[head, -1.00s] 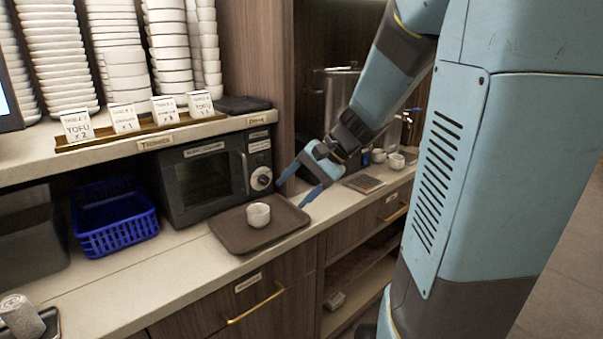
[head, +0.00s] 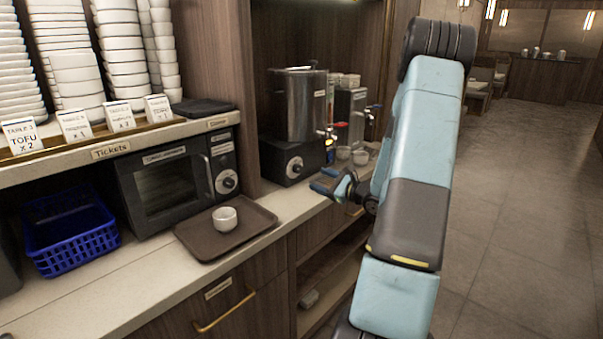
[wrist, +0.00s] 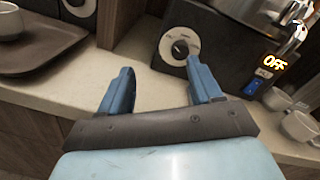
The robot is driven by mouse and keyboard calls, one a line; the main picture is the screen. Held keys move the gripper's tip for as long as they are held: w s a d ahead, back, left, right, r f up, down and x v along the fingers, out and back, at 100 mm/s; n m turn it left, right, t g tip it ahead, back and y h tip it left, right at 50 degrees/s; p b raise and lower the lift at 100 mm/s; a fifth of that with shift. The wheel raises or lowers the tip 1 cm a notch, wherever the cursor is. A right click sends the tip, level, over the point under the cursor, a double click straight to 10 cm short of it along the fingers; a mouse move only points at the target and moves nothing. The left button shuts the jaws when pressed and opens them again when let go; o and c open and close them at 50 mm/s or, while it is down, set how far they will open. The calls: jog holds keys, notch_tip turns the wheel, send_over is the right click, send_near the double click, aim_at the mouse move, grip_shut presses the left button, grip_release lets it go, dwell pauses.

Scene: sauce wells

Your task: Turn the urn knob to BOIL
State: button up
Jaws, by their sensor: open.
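The urn (head: 301,103) is a steel pot on a dark base, at the back of the counter in the head view. Its knob (head: 295,168) is a dark dial with a pale ring on the front of the base. In the wrist view the knob (wrist: 180,48) shows close beyond my right finger. A lit sign reading OFF (wrist: 275,61) is to the right of the knob. My gripper (head: 325,181) is open and empty, in front of the counter edge, apart from the knob. In the wrist view its two blue fingers (wrist: 162,88) are spread. The knob's small lettering is unreadable.
A brown tray (head: 190,240) with a white cup (head: 225,219) lies left of the urn, before a microwave (head: 165,185). White cups (head: 360,157) stand under the taps at right.

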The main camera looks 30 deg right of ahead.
aim_at(299, 170)
jog(key=shift+m+t+h, duration=0.5)
jog(key=shift+m+h, duration=0.3)
jog(key=shift+m, duration=0.1)
jog(key=w, duration=0.4)
jog(key=w+f, duration=0.1)
jog(key=w, duration=0.3)
jog(key=w+f, duration=0.1)
jog(key=w, duration=0.4)
jog(key=shift+w+a, duration=0.1)
jog(key=shift+a, duration=0.25)
jog(key=c, duration=1)
jog(key=shift+a, duration=0.25)
jog(key=shift+c, duration=0.2)
jog(key=shift+d, duration=0.15)
